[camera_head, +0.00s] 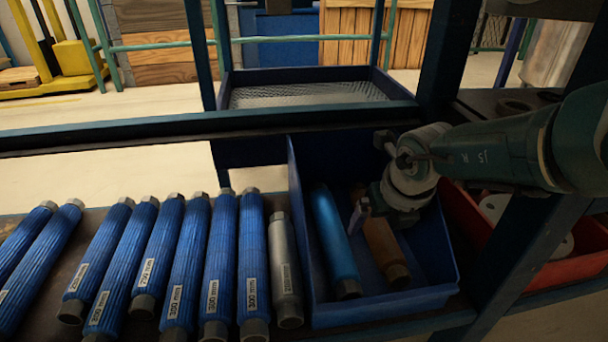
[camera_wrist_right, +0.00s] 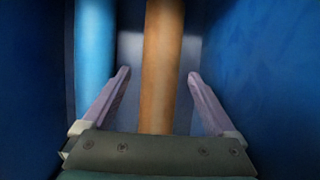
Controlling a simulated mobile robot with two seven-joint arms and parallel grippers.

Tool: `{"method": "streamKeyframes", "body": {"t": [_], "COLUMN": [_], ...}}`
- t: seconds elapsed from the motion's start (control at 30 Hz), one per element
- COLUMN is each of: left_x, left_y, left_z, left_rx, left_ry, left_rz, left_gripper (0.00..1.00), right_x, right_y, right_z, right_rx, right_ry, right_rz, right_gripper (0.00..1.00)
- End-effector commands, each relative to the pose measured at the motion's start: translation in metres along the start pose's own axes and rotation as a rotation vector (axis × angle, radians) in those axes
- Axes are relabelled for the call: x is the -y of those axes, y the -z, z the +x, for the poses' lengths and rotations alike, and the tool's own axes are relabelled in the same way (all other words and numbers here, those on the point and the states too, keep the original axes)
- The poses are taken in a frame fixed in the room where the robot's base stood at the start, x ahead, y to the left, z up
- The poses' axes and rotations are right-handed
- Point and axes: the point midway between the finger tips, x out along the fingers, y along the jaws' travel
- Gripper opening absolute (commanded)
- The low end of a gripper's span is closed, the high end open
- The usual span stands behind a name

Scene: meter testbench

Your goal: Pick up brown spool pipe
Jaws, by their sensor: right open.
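The brown spool pipe (camera_head: 386,250) lies in the blue bin (camera_head: 400,305), with its far part hidden under my right gripper (camera_head: 365,210). In the right wrist view the brown pipe (camera_wrist_right: 160,70) runs lengthwise between the two fingers of my right gripper (camera_wrist_right: 160,78). The fingers are apart, with a gap on each side of the pipe. A blue pipe (camera_head: 335,240) lies beside it on the left in the same bin, and it also shows in the right wrist view (camera_wrist_right: 95,60). My left gripper is not in view.
Several ribbed blue pipes (camera_head: 180,260) and one grey pipe (camera_head: 284,265) lie in a row on the bench left of the bin. A red bin (camera_head: 540,275) stands to the right, behind a dark frame post (camera_head: 525,240). The bin walls are close on both sides.

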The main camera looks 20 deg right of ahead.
Motion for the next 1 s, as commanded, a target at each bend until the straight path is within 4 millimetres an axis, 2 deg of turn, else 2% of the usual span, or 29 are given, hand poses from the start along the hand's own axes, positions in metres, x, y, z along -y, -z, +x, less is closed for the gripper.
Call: {"method": "streamKeyframes", "body": {"t": [0.2,1.0], "left_x": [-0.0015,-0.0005], "left_y": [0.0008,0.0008], "left_z": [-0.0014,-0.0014], "left_rx": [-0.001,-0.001], "left_ry": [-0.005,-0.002], "left_rz": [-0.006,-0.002], "left_gripper": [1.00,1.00], "right_x": [-0.0001,0.0000], "right_y": [-0.0007,-0.0003], "right_z": [-0.0014,-0.0011], "right_rx": [0.000,0.000], "right_ry": [0.000,0.000], "right_rz": [0.000,0.000], "right_gripper": [0.90,0.00]}}
